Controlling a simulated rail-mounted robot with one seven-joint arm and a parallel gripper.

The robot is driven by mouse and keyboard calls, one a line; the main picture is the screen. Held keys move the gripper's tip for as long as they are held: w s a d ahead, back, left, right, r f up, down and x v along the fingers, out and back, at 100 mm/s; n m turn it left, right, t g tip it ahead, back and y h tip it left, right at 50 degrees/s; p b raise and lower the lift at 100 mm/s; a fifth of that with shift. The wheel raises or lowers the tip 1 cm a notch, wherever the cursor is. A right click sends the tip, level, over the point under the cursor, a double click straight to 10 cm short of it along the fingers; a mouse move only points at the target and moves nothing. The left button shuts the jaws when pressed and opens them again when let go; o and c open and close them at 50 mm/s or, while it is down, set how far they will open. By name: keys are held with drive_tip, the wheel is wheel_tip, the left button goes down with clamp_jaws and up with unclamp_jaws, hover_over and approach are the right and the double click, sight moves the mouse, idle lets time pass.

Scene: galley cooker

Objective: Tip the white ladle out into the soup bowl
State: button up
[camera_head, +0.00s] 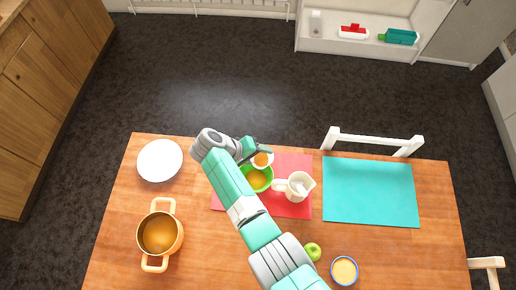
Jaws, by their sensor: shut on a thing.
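The soup bowl (268,186) is green and sits on the red mat, with orange soup in it. The white ladle (271,164) shows as a small white cup with orange content, at the bowl's far edge. From this view I cannot tell how far above the bowl it is; its cup looks roughly level. My gripper (264,149) is just beyond the ladle cup and shut on the ladle. The ladle's handle is mostly hidden by my gripper and arm. My arm also covers the left side of the bowl.
A white jug (298,187) stands close right of the bowl on the red mat (290,209). An orange pot (174,241) with soup and a white plate (160,160) are left. A green apple (313,251) and small bowl (344,271) are near. The teal mat (370,190) is bare.

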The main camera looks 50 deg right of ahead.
drive_tip(key=shift+a+m+h+b, duration=0.3)
drive_tip(key=shift+h+b, duration=0.5)
drive_tip(key=shift+h, duration=0.3)
idle(0.6)
drive_tip(key=shift+a+f+h+b, duration=0.15)
drive_tip(key=shift+f+h+b, duration=0.15)
drive_tip(key=shift+h+b, duration=0.4)
idle(0.4)
drive_tip(key=shift+r, duration=0.1)
drive_tip(key=shift+a+f+m+g+h+b, duration=0.2)
drive_tip(key=shift+h+b, duration=0.35)
drive_tip(key=shift+b, duration=0.35)
drive_tip(key=shift+a+f+m+g+h+b, duration=0.1)
drive_tip(key=shift+f+m+h+b, duration=0.1)
drive_tip(key=shift+h+b, duration=0.5)
idle(0.6)
drive_tip(key=shift+r+b, duration=0.1)
drive_tip(key=shift+b, duration=0.25)
drive_tip(key=shift+a+f+h+b, duration=0.15)
drive_tip(key=shift+f+h+b, duration=0.1)
drive_tip(key=shift+b, duration=0.35)
drive_tip(key=shift+r, duration=0.1)
drive_tip(key=shift+a+f+m+h+b, duration=0.1)
drive_tip(key=shift+f+m+h+b, duration=0.15)
drive_tip(key=shift+b, duration=0.4)
drive_tip(key=shift+r, duration=0.25)
